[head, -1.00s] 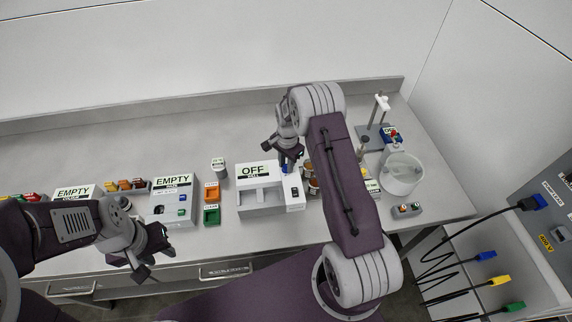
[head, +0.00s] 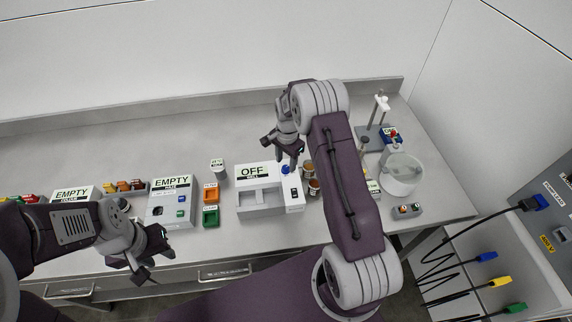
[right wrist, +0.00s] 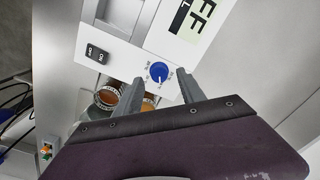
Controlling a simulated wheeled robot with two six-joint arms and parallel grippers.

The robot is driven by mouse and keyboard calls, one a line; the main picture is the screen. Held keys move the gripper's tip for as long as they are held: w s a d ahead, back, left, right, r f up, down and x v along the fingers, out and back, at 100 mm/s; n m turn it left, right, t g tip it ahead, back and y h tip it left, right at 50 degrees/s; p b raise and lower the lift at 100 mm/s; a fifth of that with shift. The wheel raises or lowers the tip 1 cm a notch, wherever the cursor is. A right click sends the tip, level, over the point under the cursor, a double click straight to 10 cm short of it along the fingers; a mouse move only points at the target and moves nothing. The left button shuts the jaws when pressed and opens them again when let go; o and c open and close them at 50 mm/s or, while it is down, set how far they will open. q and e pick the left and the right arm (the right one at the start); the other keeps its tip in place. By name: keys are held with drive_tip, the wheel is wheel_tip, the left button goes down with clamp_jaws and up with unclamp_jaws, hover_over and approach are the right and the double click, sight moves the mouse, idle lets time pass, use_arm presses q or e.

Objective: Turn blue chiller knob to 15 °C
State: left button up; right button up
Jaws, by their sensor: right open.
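The blue chiller knob (right wrist: 159,73) is on the white panel of the unit marked OFF. Its white pointer mark points toward the lower edge of the wrist picture; the small dial labels are unreadable. The knob also shows in the head view (head: 285,169). My right gripper (right wrist: 161,82) is open, its two fingers on either side of the knob's line in the wrist view, with nothing between them; it appears above the panel, apart from the knob. My left gripper (head: 153,262) is open and empty near the bench's front edge.
The OFF unit (head: 257,190) has a black rocker switch (right wrist: 96,54) near the knob. Brown-filled jars (head: 313,186) stand close to its right. Orange and green trays (head: 210,215) and an EMPTY unit (head: 171,210) stand left. The back of the bench (head: 150,130) is clear.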

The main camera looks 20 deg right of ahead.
sight(286, 167)
wheel_tip(286, 167, up, 7)
drive_tip(key=b, duration=0.1)
drive_tip(key=shift+s+d, duration=0.1)
drive_tip(key=shift+d, duration=0.05)
drive_tip(key=s+a+r+n+t+b, duration=0.1)
drive_tip(key=s+a+r+n+b, duration=0.15)
drive_tip(key=s+a+r, duration=0.4)
drive_tip(key=s+f+n, duration=0.3)
drive_tip(key=s+n, duration=0.2)
drive_tip(key=s, duration=0.2)
drive_tip(key=s+f+n, duration=0.3)
drive_tip(key=s+n, duration=0.2)
drive_tip(key=s, duration=0.3)
drive_tip(key=shift+s+a+f, duration=0.15)
drive_tip(key=shift+a+f, duration=0.05)
